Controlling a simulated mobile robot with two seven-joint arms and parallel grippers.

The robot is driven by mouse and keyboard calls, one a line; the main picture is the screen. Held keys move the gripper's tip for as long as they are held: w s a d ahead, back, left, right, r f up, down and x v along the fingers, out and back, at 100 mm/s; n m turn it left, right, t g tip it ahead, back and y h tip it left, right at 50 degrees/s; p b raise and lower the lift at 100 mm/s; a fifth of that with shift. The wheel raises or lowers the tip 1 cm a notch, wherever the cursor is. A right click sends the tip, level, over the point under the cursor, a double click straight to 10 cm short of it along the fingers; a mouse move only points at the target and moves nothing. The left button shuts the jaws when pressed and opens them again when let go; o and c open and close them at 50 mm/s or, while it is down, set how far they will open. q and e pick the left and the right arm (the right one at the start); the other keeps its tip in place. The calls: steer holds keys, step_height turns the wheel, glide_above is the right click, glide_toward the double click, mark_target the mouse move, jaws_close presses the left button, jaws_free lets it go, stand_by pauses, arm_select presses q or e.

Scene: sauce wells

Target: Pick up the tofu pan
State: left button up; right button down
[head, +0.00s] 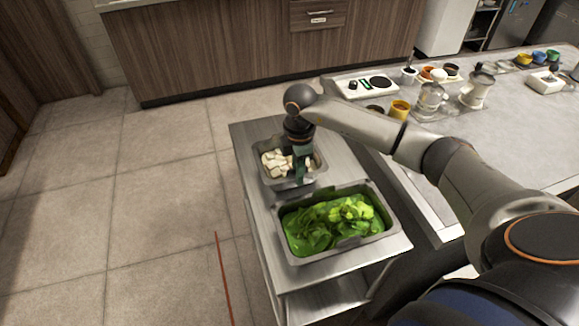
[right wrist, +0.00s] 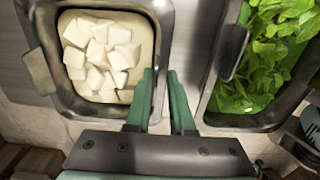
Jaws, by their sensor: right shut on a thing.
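The tofu pan (head: 285,184) is a grey metal pan holding white tofu cubes, on the far part of the steel cart (head: 250,196). It also shows at the upper left of the right wrist view (right wrist: 166,25). My right gripper (head: 301,172) reaches down to the pan's near side. Its green fingers (right wrist: 162,78) are shut on the pan's near handle side, which they partly hide. The pan looks level; I cannot tell whether it is clear of the cart top. My left gripper is out of view.
A larger pan of green leaves (head: 297,259) stands close on the near side. A grey counter (head: 507,130) at the right holds a scale, jugs, cups and small bowls. Open tiled floor (head: 160,210) lies left of the cart.

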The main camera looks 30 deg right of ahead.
steer(key=shift+r, duration=0.4)
step_height(320, 180, up, 2)
steer(key=shift+w+r, duration=0.1)
steer(key=shift+r, duration=0.1)
steer(key=s+a+r, duration=0.8)
steer(key=s+r, duration=0.1)
steer(key=s, duration=0.2)
steer(key=shift+s+r+b, duration=0.3)
steer(key=shift+r, duration=0.1)
